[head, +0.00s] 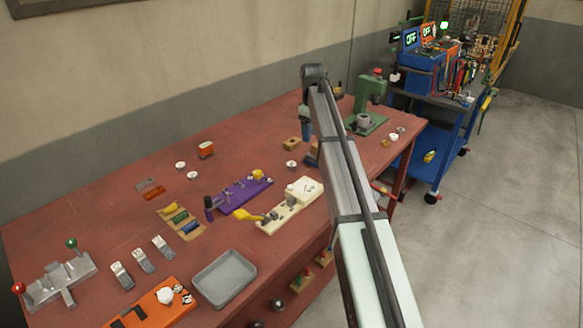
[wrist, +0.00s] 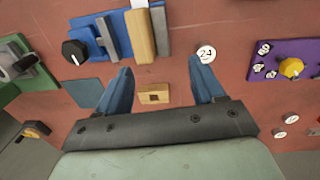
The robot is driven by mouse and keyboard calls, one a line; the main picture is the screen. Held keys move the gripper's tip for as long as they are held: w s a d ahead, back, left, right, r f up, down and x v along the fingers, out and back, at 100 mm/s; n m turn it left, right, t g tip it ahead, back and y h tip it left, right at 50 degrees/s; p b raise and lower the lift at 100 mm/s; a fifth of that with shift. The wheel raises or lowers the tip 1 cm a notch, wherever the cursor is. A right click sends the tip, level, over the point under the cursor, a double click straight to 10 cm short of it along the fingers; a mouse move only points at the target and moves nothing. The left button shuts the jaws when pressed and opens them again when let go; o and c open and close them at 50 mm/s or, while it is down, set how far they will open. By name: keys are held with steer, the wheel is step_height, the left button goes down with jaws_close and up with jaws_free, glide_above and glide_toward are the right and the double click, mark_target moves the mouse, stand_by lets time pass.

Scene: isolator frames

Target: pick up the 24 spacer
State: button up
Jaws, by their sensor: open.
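The 24 spacer (wrist: 206,53) is a small round white disc with "24" on its face, lying flat on the red table. In the head view a white disc (head: 292,164) left of my arm looks like the same spacer. My gripper (wrist: 161,66) is open, its two blue fingers spread with nothing held between them. In the wrist view the spacer shows just beyond the tip of the right finger, which slightly overlaps its lower edge. The gap in depth between them is hard to judge.
A wooden block (wrist: 153,94) with a hole appears between my fingers, on the table. A blue fixture (wrist: 115,35) stands near the spacer, and a purple board (wrist: 262,52) lies to its right. Two other white discs (wrist: 279,132) (wrist: 291,119) lie lower right. A green press (head: 371,100) stands at the back.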

step_height(320, 180, up, 2)
steer(key=n, duration=0.2)
glide_above(292, 164)
steer(key=shift+g+y, duration=0.3)
step_height(292, 164, down, 14)
steer(key=shift+r, duration=0.2)
steer(key=shift+c, duration=0.3)
steer(key=c, duration=1.1)
steer(key=shift+r, duration=0.1)
